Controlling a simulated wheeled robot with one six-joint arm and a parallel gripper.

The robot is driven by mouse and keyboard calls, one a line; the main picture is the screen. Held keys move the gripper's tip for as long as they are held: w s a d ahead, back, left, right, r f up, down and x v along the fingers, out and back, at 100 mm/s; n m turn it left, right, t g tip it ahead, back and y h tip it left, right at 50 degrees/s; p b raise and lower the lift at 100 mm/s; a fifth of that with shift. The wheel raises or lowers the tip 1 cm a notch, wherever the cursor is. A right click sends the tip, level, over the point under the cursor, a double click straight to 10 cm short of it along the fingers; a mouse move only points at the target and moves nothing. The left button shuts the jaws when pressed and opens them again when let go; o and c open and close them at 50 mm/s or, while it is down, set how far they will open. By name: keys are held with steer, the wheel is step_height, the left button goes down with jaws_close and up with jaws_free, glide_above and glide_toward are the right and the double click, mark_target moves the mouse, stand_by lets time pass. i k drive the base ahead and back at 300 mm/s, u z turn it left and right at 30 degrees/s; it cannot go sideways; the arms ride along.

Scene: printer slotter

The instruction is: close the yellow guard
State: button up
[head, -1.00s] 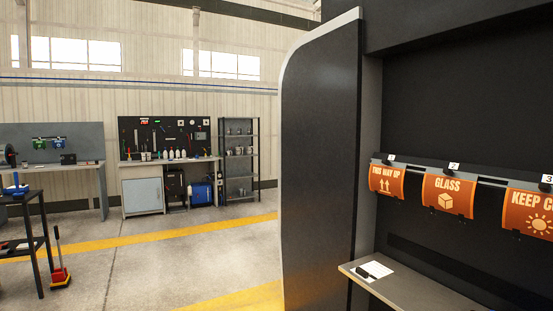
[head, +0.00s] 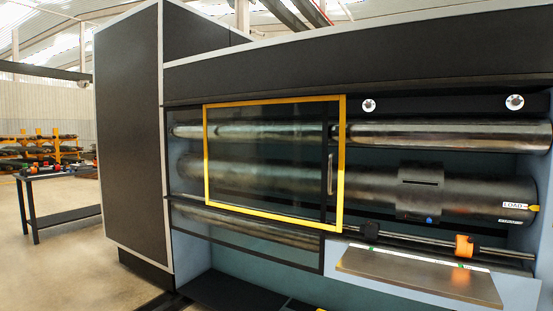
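The yellow guard (head: 342,150) is a yellow-edged frame with a clear dark pane, upright on the front of the machine. It stands over the left part of the machine's opening, and rollers show through it. A pale vertical handle (head: 330,173) sits near its right edge. To its right the opening is uncovered, with a dark cylinder (head: 470,192) and a steel roller (head: 440,136) in plain view. My gripper is not in view.
A small shelf (head: 420,277) juts out below the uncovered part. An orange block (head: 464,246) sits on the rail above it. A dark cabinet side (head: 128,140) stands left of the opening. A table (head: 60,216) stands on open floor at the far left.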

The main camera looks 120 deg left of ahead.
mark_target(341, 129)
steer(key=u, duration=3.95)
steer(key=i, duration=1.8)
steer(key=z, duration=0.3)
